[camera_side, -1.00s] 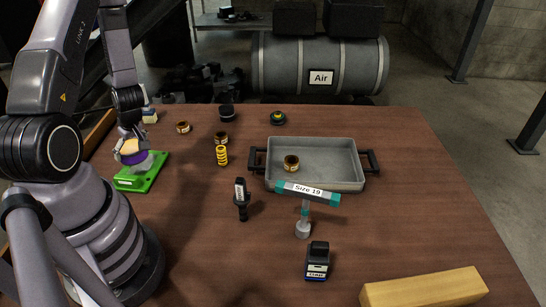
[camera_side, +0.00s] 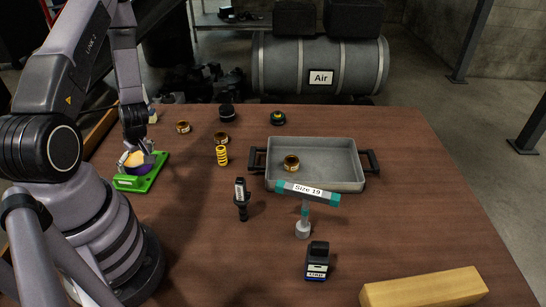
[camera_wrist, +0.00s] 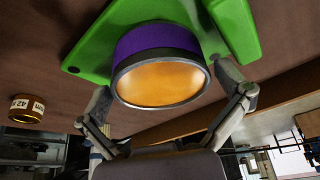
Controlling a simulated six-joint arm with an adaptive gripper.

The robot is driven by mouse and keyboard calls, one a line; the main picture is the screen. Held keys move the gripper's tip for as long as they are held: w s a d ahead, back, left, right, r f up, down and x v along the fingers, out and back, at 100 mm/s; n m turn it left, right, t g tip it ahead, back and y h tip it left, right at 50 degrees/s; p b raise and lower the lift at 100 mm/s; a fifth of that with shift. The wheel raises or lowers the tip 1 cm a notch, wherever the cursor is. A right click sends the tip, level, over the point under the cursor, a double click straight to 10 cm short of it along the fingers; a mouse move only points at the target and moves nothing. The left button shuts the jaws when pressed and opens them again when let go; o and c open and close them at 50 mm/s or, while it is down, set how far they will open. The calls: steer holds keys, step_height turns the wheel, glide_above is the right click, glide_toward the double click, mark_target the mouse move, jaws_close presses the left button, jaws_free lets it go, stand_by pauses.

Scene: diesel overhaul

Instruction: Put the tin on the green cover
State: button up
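The tin (camera_wrist: 160,75), purple-sided with an orange-yellow top and a dark rim, appears to stand on the green cover (camera_side: 128,184) at the left of the table. In the side view the tin (camera_side: 137,162) is over the cover's middle, partly hidden by my fingers. In the wrist view the green cover (camera_wrist: 103,38) lies behind the tin. My gripper (camera_wrist: 162,86) is open around the tin's top, one finger on each side, with a small gap showing at each. It also shows in the side view (camera_side: 138,148).
A grey tray (camera_side: 335,183) holds a brass ring (camera_side: 291,162). A yellow spring (camera_side: 222,155), several rings, a dark upright tool (camera_side: 241,200), the "Size 19" tool (camera_side: 307,193) and a small dark box (camera_side: 317,260) stand around. A wooden block (camera_side: 425,289) lies front right.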

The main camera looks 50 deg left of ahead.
steer(key=v, duration=0.7)
steer(key=shift+w+r, duration=0.15)
steer(key=shift+r, duration=0.2)
steer(key=w+d+r+m+t+h, duration=0.25)
steer(key=w+d+r+m, duration=0.25)
steer(key=d+r, duration=0.4)
steer(key=w+d+r+m+t+h, duration=0.1)
steer(key=w+d+r+m+t, duration=0.4)
steer(key=r, duration=0.6)
steer(key=s+d+r+m, duration=0.9)
steer(key=s+r+m, duration=0.1)
steer(key=s, duration=0.3)
steer(key=shift+s+d+r+m+g+h, duration=0.3)
steer(key=shift+r+g+h, duration=0.15)
steer(key=shift+r, duration=0.45)
